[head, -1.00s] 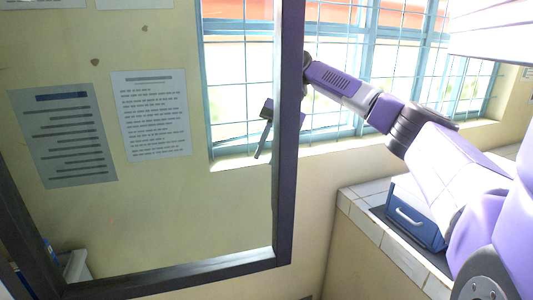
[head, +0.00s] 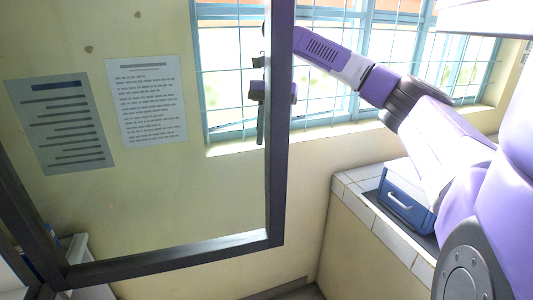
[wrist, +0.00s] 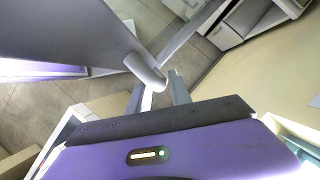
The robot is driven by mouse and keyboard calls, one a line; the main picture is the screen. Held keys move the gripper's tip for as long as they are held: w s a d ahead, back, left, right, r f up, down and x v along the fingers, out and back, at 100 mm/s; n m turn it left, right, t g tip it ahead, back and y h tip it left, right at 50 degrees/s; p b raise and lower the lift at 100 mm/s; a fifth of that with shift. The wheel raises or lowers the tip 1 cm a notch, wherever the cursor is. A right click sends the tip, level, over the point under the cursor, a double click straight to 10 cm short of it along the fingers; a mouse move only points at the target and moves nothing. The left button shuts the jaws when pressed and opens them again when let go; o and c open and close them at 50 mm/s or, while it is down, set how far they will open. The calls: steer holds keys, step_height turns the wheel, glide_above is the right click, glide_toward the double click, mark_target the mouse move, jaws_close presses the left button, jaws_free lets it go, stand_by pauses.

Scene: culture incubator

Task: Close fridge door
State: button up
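The fridge door, a glass pane in a dark frame (head: 278,150), stands open across the left half of the head view. My gripper (head: 261,135) is at the door's free right edge, partly hidden by the frame and partly seen through the glass. In the wrist view, the door looks like a large grey panel (wrist: 75,30) at upper left, with a rounded grey bar, apparently its handle (wrist: 146,72), at its edge. My gripper's two fingers (wrist: 157,92) are apart, just below the bar's end. I see nothing held between them; contact is unclear. The fridge body is not clearly visible.
A tiled counter (head: 352,192) with a blue drawer box (head: 405,197) stands at right, below my arm. A barred window (head: 340,75) is behind my arm. Papers (head: 147,100) hang on the wall, seen through the glass. The wrist view shows open floor (wrist: 190,65).

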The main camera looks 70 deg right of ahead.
steer(key=shift+x, duration=2.05)
jaws_close()
